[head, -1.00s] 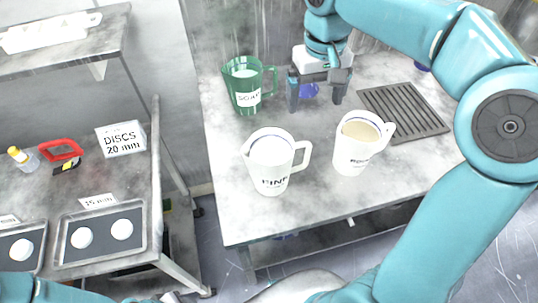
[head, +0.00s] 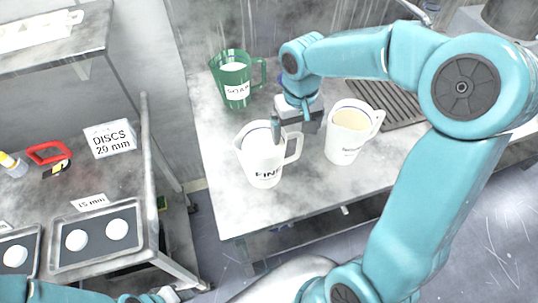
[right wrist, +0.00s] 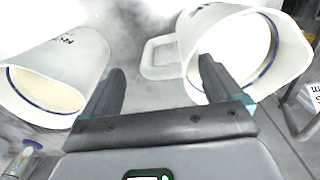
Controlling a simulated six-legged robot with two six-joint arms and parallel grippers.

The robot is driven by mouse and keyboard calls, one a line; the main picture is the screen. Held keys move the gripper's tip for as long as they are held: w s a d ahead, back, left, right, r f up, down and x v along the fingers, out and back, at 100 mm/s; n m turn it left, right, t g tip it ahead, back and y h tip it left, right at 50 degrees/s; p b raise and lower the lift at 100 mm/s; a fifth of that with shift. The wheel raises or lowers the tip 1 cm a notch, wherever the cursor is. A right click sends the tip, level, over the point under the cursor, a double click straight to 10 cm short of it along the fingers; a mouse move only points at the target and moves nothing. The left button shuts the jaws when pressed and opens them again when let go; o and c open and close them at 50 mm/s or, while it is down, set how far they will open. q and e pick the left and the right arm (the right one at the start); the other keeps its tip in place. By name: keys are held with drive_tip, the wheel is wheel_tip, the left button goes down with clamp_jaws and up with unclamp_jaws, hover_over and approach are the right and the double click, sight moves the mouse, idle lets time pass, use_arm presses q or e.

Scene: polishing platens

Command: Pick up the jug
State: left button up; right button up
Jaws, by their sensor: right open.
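Two white jugs stand on the stone-topped table. The one marked FINE (head: 262,165) is nearer, its handle to the right; the other (head: 343,140) stands to its right with pale content and a label too small to read. A green jug marked SOAP (head: 234,80) stands behind. My right gripper (head: 296,128) is open and empty, pointing down by the FINE jug's handle. In the right wrist view its fingers (right wrist: 160,82) are spread, with the FINE jug (right wrist: 255,55) at right and the other white jug (right wrist: 60,70) at left.
A slotted drain plate (head: 395,108) lies at the table's right. The left bench holds a DISCS 20 mm sign (head: 110,139), a red-handled tool (head: 48,153) and trays of white discs (head: 97,262). The table's front strip (head: 270,212) is clear.

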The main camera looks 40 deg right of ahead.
sight(294, 136)
wheel_tip(294, 136, down, 2)
drive_tip(key=shift+a+f, duration=0.15)
drive_tip(key=shift+w+d+f, duration=0.2)
drive_tip(key=shift+w+f, duration=0.05)
drive_tip(key=shift+f, duration=0.1)
drive_tip(key=shift+s+r, duration=0.1)
drive_tip(key=shift+s+a+r, duration=0.1)
drive_tip(key=shift+a, duration=0.05)
drive_tip(key=c, duration=0.4)
clamp_jaws()
drive_tip(key=shift+r, duration=0.1)
